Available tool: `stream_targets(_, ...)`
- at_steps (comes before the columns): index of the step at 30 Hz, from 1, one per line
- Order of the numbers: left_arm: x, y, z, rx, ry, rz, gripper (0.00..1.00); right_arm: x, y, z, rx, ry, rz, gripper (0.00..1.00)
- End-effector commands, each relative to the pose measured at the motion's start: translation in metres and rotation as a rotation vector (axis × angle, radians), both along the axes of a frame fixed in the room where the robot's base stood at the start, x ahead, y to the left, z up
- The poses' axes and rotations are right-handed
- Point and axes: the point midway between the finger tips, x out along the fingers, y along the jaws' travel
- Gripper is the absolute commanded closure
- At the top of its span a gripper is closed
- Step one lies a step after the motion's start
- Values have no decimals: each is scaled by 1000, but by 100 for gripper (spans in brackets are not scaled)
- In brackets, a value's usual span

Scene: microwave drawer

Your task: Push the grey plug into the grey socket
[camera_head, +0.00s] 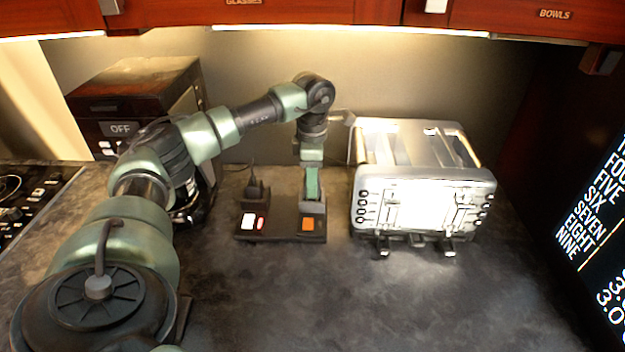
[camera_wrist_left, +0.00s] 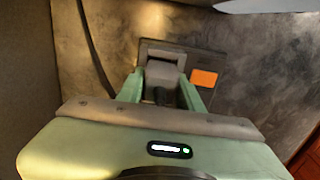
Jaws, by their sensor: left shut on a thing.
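My left gripper (camera_head: 312,195) points down over the right half of a dark power strip (camera_head: 283,238) on the counter. It is shut on the grey plug (camera_head: 313,208), which also shows between the green fingers in the left wrist view (camera_wrist_left: 164,72). The plug is at the strip, just behind the orange switch (camera_head: 308,224). The grey socket is hidden under the plug and fingers, so I cannot tell how deep the plug sits. My right gripper is not in view.
A black plug (camera_head: 254,190) with a cord stands at the strip's left half, behind a white and red switch (camera_head: 252,221). A silver toaster (camera_head: 420,190) stands close on the right. A black appliance (camera_head: 130,100) is at the back left. The front counter is clear.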

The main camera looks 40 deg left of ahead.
Motion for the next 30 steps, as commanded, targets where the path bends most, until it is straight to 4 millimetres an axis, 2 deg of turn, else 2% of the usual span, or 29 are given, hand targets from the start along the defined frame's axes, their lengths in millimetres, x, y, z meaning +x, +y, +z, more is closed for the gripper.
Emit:
stream_targets(20, 0, 0, -18, 0, -1, 0, 100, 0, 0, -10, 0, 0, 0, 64)
stream_targets(21, 0, 0, -18, 0, -1, 0, 61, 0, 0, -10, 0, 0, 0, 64)
stream_targets(23, 0, 0, -17, 0, -1, 0, 45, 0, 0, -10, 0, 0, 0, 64)
stream_targets(24, 0, 0, -18, -1, -1, 0, 39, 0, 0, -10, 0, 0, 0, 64)
stream_targets(30, 0, -1, -18, -1, 2, -1, 39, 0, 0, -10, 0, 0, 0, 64)
